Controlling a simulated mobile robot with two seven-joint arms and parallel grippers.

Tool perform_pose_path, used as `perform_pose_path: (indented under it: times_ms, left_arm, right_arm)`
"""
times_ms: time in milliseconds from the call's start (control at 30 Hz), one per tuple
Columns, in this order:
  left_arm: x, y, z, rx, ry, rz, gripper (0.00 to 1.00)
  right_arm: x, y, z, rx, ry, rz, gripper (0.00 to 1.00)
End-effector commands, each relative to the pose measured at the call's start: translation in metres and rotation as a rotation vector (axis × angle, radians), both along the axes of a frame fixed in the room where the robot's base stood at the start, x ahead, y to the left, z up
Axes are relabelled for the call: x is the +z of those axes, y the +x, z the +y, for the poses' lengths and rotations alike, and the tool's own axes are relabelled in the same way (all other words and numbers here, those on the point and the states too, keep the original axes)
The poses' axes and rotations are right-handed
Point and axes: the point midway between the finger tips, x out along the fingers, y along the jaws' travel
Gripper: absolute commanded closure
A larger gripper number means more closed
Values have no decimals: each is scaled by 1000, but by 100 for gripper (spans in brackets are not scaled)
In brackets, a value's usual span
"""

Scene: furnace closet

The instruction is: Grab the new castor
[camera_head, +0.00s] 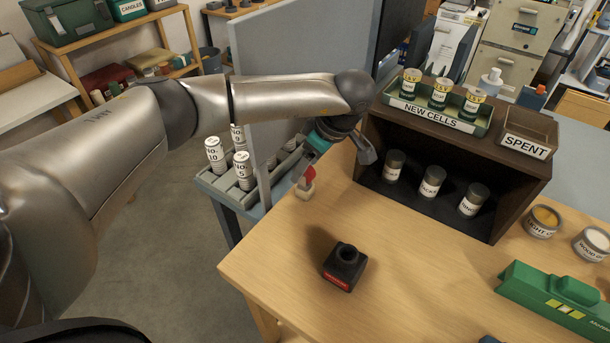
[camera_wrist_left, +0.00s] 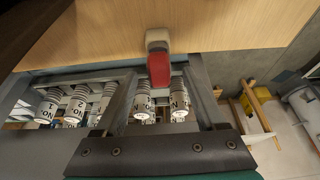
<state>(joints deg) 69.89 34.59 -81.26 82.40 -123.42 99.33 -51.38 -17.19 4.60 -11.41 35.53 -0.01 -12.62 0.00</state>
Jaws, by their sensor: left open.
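A small red and white piece (camera_head: 306,181) stands at the left edge of the wooden bench; it looks like the castor, but I read no label on it. In the left wrist view the red and white piece (camera_wrist_left: 158,62) lies ahead of my gripper, near the middle. My left gripper (camera_head: 340,147) is open and empty, just above and to the right of this piece, apart from it. Part of its jaws is hidden by the wrist. My right gripper is not in view.
A black socket block (camera_head: 345,266) sits on the bench. A dark shelf (camera_head: 437,222) holds grey cylinders, with a NEW CELLS tray (camera_head: 432,117) and SPENT box (camera_head: 528,133) on top. A rack of numbered cylinders (camera_head: 241,171) stands left, beside a grey upright panel (camera_head: 268,60).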

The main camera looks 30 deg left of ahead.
Motion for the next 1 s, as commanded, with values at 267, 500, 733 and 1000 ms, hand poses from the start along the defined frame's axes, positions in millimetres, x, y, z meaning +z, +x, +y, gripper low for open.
perform_pose_path:
  times_ms: [267, 500, 733, 1000]
  left_arm:
    - [-20, 1, 8, -1, -1, 0, 28]
    - [-19, 2, 7, 0, -1, -1, 38]
    - [-19, 2, 7, 0, -1, -1, 64]
    - [-19, 2, 7, 0, -1, -1, 94]
  right_arm:
    - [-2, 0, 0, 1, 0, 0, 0]
    - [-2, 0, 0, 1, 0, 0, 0]
    - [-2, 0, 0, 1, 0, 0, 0]
    - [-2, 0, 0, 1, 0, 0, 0]
